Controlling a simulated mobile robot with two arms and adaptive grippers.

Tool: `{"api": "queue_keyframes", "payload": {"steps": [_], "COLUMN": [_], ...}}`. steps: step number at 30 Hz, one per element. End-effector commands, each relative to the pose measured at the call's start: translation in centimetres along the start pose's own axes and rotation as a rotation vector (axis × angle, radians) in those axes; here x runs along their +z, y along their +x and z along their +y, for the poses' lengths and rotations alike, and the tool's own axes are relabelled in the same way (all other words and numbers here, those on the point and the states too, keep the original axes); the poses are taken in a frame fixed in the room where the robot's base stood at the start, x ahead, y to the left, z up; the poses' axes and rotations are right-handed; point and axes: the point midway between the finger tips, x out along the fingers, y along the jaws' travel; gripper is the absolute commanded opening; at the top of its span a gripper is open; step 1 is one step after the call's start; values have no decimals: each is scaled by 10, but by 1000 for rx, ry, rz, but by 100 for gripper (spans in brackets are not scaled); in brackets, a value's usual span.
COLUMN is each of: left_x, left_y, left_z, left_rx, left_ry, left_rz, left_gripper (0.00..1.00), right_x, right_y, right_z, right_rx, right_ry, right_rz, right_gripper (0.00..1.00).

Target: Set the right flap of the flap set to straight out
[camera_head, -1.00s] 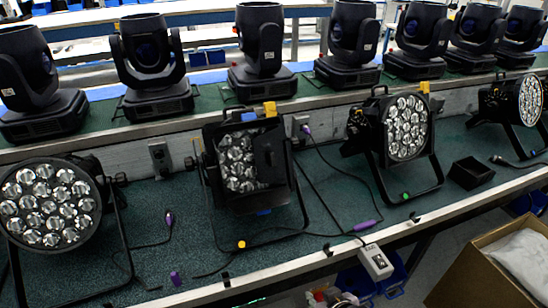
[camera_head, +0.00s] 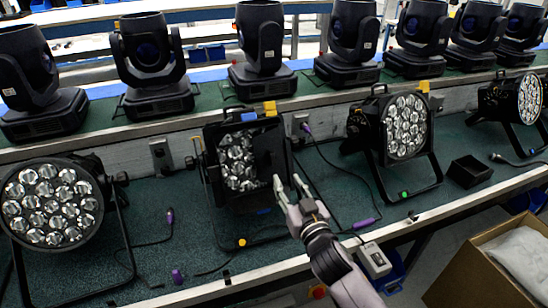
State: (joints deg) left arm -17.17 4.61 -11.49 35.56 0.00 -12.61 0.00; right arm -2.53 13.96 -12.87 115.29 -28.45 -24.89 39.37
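The flap set is on the front of the middle par can (camera_head: 236,165), which stands on the green bench. Its right flap (camera_head: 270,155) is a dark panel folded in over the right part of the lens face; the left part of the lenses shows. My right gripper (camera_head: 290,186) reaches in from the lower right, with its fingers apart and empty. Its fingertips are in front of the lower right edge of the flap set in the picture; I cannot tell whether they touch it. My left gripper is not in view.
Other par cans stand left (camera_head: 52,205) and right (camera_head: 404,127) on the bench. A row of moving heads (camera_head: 262,50) stands on the shelf behind. Cables and a white box (camera_head: 374,260) lie near the front edge. A cardboard box (camera_head: 470,270) is at lower right.

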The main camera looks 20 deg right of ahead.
Motion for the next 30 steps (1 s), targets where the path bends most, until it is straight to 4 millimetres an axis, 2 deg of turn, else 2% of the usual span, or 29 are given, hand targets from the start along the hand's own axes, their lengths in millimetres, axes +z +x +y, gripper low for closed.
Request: {"api": "queue_keyframes", "payload": {"steps": [1,6,15,21,30], "left_x": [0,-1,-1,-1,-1], "left_y": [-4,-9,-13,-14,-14], "left_z": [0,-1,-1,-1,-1], "left_rx": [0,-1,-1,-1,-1], "left_ry": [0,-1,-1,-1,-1], "left_rz": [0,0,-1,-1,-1], "left_gripper": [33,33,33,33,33], "right_x": [-3,-2,0,1,1], "right_y": [13,48,97,110,112], "right_z": [0,0,0,0,0], "right_rx": [0,1,0,1,0], "right_ry": [-1,0,1,1,1], "right_rz": [2,-1,-1,-2,-2], "right_gripper": [33,33,33,33,33]}}
